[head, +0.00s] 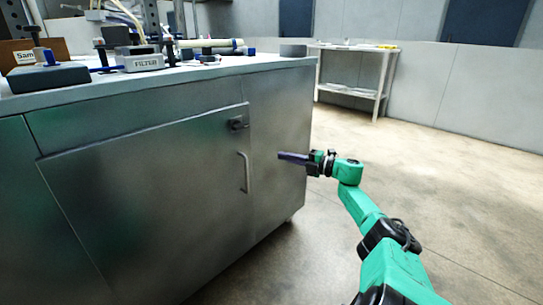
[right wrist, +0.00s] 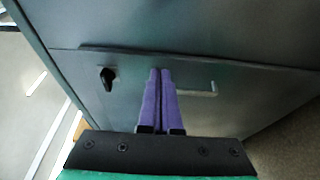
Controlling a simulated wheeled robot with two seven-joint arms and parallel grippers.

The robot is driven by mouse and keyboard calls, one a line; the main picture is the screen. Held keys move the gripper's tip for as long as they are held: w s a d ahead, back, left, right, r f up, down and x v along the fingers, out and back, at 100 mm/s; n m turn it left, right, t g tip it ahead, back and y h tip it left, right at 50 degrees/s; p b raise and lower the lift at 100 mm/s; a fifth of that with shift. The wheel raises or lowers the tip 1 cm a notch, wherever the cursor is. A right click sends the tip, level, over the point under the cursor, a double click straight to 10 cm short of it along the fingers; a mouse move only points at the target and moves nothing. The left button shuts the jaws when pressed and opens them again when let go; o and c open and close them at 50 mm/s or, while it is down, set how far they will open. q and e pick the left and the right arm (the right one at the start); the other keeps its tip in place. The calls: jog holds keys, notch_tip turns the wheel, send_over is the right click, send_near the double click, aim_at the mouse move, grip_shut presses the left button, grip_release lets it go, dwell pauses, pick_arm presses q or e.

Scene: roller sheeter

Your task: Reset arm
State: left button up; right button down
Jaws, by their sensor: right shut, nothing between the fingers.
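My right arm comes in from the lower right in the head view. Its right gripper (head: 281,156) points left toward the metal cabinet (head: 130,200), to the right of the door handle (head: 244,172). In the right wrist view the two purple fingers (right wrist: 160,72) lie together with nothing between them. They point toward the cabinet front, with the black latch (right wrist: 108,78) to their left and the handle (right wrist: 200,92) to their right. I cannot tell from these views whether the fingertips touch the cabinet. My left gripper is not in view.
The cabinet top (head: 215,70) carries a filter box (head: 140,60), a dark block (head: 45,78) and several small parts. A white side table (head: 352,72) stands at the back. The floor (head: 450,160) to the right is clear.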

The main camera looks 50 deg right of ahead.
jog(key=shift+s+d, duration=0.95)
jog(key=shift+s, duration=0.25)
